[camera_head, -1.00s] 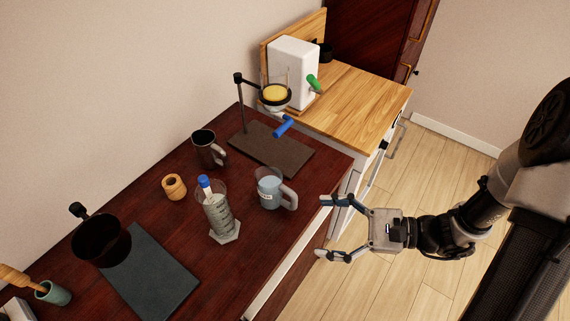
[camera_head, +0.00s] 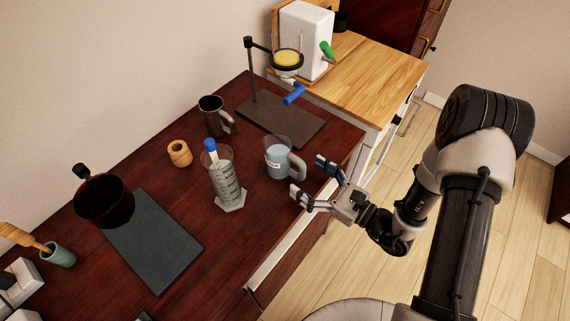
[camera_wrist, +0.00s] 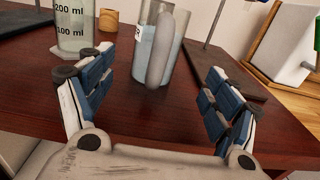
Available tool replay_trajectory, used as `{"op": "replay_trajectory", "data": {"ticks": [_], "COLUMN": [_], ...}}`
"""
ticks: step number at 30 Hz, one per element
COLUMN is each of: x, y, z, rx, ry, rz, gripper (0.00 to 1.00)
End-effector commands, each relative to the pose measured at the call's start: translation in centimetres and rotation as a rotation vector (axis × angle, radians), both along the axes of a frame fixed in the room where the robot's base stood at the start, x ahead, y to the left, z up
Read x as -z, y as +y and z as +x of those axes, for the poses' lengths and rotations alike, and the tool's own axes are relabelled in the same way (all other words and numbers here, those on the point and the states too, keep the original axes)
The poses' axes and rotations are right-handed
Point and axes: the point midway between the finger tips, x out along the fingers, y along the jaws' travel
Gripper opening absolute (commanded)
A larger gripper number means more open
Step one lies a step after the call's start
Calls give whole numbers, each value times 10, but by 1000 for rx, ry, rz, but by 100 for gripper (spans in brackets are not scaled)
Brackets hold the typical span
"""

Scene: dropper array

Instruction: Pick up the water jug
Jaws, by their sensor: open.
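The water jug (camera_head: 277,160) is a clear pitcher with bluish water and a pale grey handle (camera_head: 297,166). It stands upright on the dark red table near its right edge. In the wrist view the jug (camera_wrist: 147,45) is straight ahead, with its handle (camera_wrist: 161,50) facing me. My gripper (camera_head: 312,179) is open and empty at the table edge, just short of the handle. In the wrist view its blue-padded fingers (camera_wrist: 158,98) are spread on either side, and the jug lies beyond the tips, apart from them.
A graduated cylinder (camera_head: 225,182) with a blue-topped dropper stands left of the jug. A dark mug (camera_head: 213,118) and a wooden ring-shaped holder (camera_head: 180,153) are behind. A stand (camera_head: 252,80) with a blue handle (camera_head: 294,94) is at the back. Bare table lies in front of the jug.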

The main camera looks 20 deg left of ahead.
Motion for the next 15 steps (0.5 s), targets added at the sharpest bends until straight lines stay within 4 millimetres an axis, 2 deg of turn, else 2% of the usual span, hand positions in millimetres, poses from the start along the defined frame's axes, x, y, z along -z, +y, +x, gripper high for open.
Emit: {"op": "replay_trajectory", "data": {"ticks": [3,8,15], "x": [0,0,-4], "y": [15,23,58], "z": [6,9,16], "rx": [-3,-1,-5], "ry": [-3,-1,-4], "rz": [0,1,-1], "gripper": [82,82,82]}}
